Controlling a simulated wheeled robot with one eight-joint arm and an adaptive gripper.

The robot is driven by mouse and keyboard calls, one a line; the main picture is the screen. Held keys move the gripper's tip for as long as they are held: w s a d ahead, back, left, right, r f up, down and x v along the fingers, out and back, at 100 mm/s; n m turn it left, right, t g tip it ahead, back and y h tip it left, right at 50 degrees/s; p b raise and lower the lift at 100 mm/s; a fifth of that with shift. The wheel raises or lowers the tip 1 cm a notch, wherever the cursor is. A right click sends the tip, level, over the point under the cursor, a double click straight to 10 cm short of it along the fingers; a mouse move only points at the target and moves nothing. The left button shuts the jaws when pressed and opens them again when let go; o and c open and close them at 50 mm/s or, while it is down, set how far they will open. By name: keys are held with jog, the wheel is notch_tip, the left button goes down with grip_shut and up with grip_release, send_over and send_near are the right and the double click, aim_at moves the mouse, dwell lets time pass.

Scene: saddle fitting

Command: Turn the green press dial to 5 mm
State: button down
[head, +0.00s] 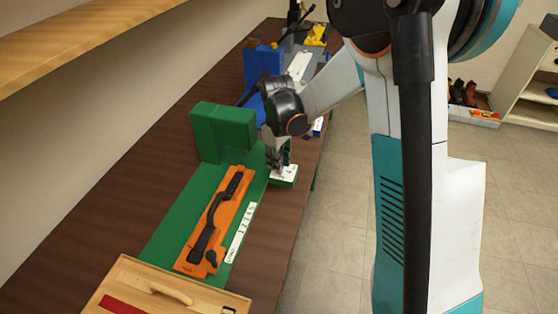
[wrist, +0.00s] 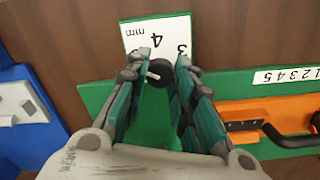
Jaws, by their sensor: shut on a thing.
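The green press (head: 235,130) stands on the bench, with a small white scale plate (head: 285,172) at its right end. In the wrist view the plate (wrist: 150,35) shows the figures 3 and 4 and "mm"; other figures are covered by my fingers. The dial (wrist: 159,72) is a black round knob with a short white pointer, beside the plate's lower edge. My gripper (wrist: 166,68) has its two fingers on either side of the dial and is shut on it. In the head view my gripper (head: 278,157) is above the plate and hides the dial. I cannot tell exactly which figure the pointer meets.
An orange fixture (head: 238,200) with a black bar lies on the press's green base, beside a strip marked 1 2 3 4 5 (head: 241,232). A blue press (head: 262,62) stands farther along the bench.

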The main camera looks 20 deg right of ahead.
jog(key=c, duration=1.3)
grip_release()
notch_tip(320, 180, up, 12)
jog(key=shift+s+a+f, duration=0.1)
jog(key=shift+a, duration=0.05)
